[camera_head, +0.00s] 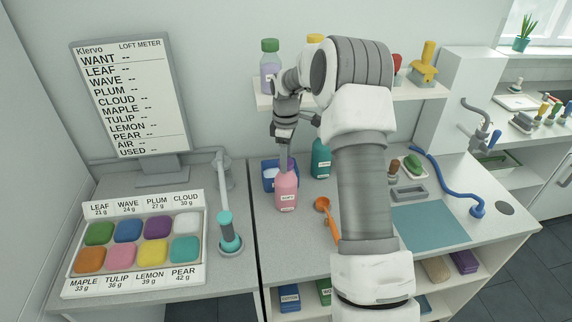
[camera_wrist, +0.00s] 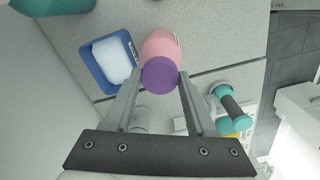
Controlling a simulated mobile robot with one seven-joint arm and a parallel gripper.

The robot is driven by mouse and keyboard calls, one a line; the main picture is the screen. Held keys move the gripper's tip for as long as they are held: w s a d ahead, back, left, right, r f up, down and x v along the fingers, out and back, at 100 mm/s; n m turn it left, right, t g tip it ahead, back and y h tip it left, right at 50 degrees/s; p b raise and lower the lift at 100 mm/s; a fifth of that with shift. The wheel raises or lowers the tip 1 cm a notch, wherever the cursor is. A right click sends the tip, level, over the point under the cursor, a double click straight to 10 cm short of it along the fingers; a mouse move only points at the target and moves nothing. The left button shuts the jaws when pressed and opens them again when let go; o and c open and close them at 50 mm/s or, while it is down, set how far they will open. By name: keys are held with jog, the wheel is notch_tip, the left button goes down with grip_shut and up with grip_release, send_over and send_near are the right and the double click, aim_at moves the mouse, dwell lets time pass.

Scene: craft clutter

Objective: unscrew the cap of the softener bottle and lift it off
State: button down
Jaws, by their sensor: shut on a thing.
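The softener bottle is pink with a white label (camera_head: 286,192) and stands upright on the counter. In the wrist view its pink body (camera_wrist: 161,44) shows behind its purple cap (camera_wrist: 159,76). My gripper (camera_head: 285,163) comes down from above and is shut on the cap; in the wrist view the two grey fingertips (camera_wrist: 158,80) sit on either side of it. The cap is over the bottle's top; I cannot tell whether it is loose. In the head view my fingers mostly hide the cap.
A blue tub with white contents (camera_head: 268,182) stands close behind left of the bottle. A teal bottle (camera_head: 321,160) stands behind right. An orange scoop (camera_head: 323,206) lies at right. The shelf (camera_head: 420,93) holds several bottles.

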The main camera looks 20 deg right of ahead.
jog(key=shift+s, duration=0.1)
dwell(0.3)
jog(key=shift+r+p, duration=0.4)
jog(key=shift+r, duration=0.1)
jog(key=shift+r, duration=0.1)
jog(key=shift+r, duration=0.15)
jog(key=shift+r+p, duration=1.55)
jog(key=shift+r, duration=0.45)
